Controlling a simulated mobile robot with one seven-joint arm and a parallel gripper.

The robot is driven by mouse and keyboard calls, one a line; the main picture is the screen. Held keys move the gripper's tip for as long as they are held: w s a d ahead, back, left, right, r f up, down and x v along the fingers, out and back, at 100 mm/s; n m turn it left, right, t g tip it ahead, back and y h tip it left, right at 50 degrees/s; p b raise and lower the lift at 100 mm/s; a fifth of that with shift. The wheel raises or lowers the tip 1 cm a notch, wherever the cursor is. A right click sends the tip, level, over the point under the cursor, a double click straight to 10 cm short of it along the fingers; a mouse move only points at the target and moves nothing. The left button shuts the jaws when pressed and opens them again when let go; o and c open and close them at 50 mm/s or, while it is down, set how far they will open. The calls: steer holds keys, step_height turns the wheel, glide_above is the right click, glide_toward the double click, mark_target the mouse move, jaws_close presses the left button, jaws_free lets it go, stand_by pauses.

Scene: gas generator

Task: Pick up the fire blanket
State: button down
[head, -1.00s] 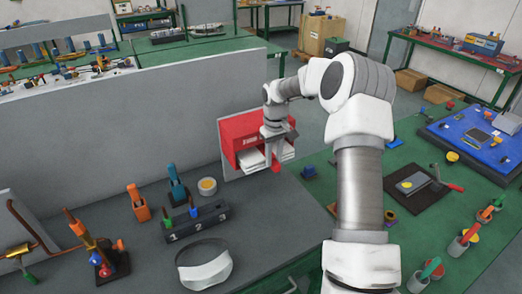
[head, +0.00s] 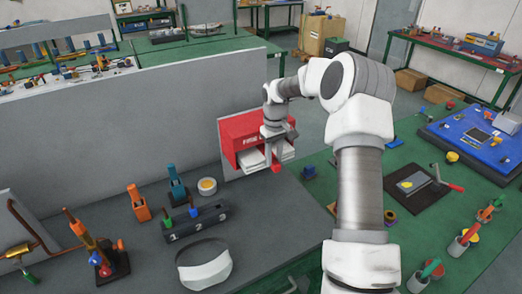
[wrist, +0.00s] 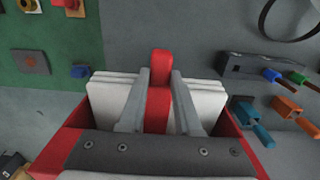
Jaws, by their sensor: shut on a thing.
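The fire blanket (head: 252,158) is a stack of white folded cloth in a red wall box (head: 238,130), mounted on the grey partition. It has a red pull tab (head: 276,167) hanging at its front. My gripper (head: 273,158) is at the front of the box. In the wrist view, its two grey fingers (wrist: 158,105) are shut on the red tab (wrist: 159,75), one on each side. The white folds (wrist: 108,100) show on both sides of the fingers. The blanket is still inside the box, and its inner part is hidden by the box and my gripper.
A numbered block (head: 196,222) with small tools, orange and blue holders, a yellow-white roll (head: 207,186) and a white visor (head: 204,267) stand on the grey bench. Right of the box is a green table with a dark board (head: 416,190) and several cups.

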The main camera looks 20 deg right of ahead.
steer(key=shift+r, duration=0.15)
stand_by(0.5)
steer(key=shift+w+r, duration=0.1)
steer(key=shift+r, duration=0.45)
steer(key=shift+s+r+b, duration=0.15)
steer(key=shift+s+b, duration=0.15)
steer(key=shift+b, duration=0.05)
steer(key=b, duration=0.3)
glide_above(298, 236)
steer(key=s+d+f+b, duration=0.7)
steer(key=s+b, duration=0.2)
steer(key=b, duration=0.1)
steer(key=w+a+f, duration=0.2)
steer(key=w, duration=0.1)
steer(key=w+a+f, duration=0.2)
steer(key=w+f, duration=0.1)
steer(key=w+a+f, duration=0.2)
steer(key=w+a, duration=0.1)
steer(key=shift+f, duration=0.15)
steer(key=shift+f+b, duration=0.4)
steer(key=shift+f, duration=1.6)
